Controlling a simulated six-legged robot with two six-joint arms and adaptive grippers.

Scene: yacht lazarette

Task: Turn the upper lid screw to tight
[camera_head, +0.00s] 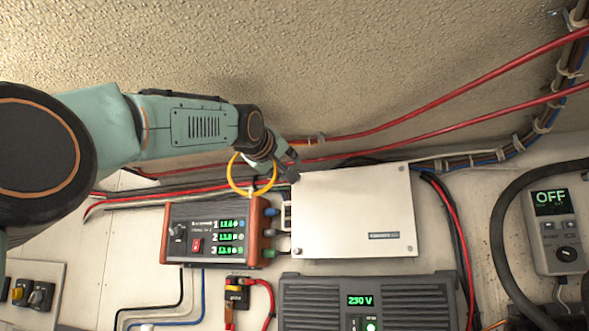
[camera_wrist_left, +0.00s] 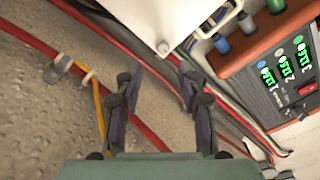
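The white box with its flat lid (camera_head: 352,215) is mounted on the wall in the middle of the head view. Small screw heads show at the lid's lower left (camera_head: 297,251) and lower right (camera_head: 410,250) corners. My left gripper (camera_head: 290,170) is at the lid's upper left corner and hides that corner's screw in the head view. In the left wrist view, a round screw (camera_wrist_left: 163,47) shows on the corner of the white lid (camera_wrist_left: 165,15), just beyond the fingertips. My left gripper (camera_wrist_left: 158,78) is open with nothing between its fingers. My right gripper is out of view.
A three-channel unit with green displays (camera_head: 216,232) stands left of the box. A 230 V unit (camera_head: 368,303) sits below. A yellow cable loop (camera_head: 232,178) hangs near my left wrist. Red cables (camera_head: 430,120) run above the box. An OFF display panel (camera_head: 553,225) is at right.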

